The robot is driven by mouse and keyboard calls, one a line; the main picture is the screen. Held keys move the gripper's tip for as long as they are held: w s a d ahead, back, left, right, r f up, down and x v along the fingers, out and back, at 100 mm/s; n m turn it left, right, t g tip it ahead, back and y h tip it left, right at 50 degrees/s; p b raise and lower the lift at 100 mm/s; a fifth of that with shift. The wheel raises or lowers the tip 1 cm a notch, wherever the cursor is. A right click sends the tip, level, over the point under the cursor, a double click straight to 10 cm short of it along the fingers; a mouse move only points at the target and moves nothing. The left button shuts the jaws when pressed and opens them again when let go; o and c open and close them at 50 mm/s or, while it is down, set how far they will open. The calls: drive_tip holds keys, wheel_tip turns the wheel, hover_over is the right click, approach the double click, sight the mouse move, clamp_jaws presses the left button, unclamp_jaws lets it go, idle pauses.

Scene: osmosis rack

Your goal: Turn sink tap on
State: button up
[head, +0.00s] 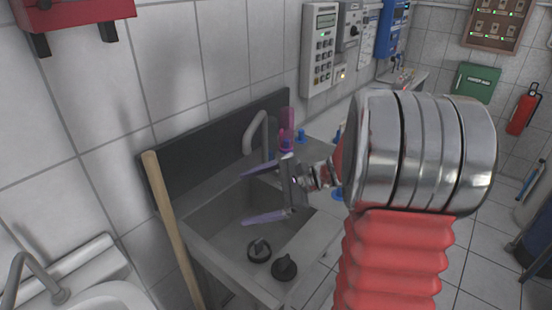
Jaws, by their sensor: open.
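A grey gooseneck tap (256,133) stands at the back of the grey sink (197,222), its spout curving over the basin. I cannot make out its handle; my gripper and a pink-purple object (287,122) are close to its base. My gripper (244,198) is open and empty, with its two purple-grey fingers spread wide over the basin. It appears in front of and below the tap, and I see no contact. A second grey tap (15,278) stands by a white basin (95,298) at the lower left.
A wooden pole (172,222) leans at the sink's left edge. Two black round-based items (284,268) are at the sink's front. Blue-topped items (301,136) stand right of the tap. A keypad box (320,48) hangs above. My arm hides much of the right side.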

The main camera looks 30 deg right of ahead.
drive_tip(key=d+f+m+t+h, duration=0.1)
drive_tip(key=d+m+t, duration=0.2)
drive_tip(key=d, duration=0.5)
drive_tip(key=w+d+f+m+t+h, duration=0.1)
drive_tip(key=d+f+m+t, duration=0.1)
drive_tip(key=d+m, duration=0.3)
drive_tip(key=w+d+f+m+t+h, duration=0.1)
drive_tip(key=d+f+m+t+h, duration=0.1)
drive_tip(key=d, duration=0.9)
drive_tip(key=shift+w+d+f+m+t, duration=0.1)
drive_tip(key=shift+w+d+m+t, duration=0.1)
drive_tip(key=shift+m+t, duration=0.3)
drive_tip(key=shift+w+d+f+m+t, duration=0.1)
drive_tip(key=shift+d+m+t, duration=0.05)
drive_tip(key=shift+m+t, duration=0.3)
drive_tip(key=shift+a, duration=0.1)
drive_tip(key=x, duration=1.3)
drive_tip(key=shift+w+a, duration=0.1)
drive_tip(key=shift+w, duration=0.25)
drive_tip(key=c, duration=1)
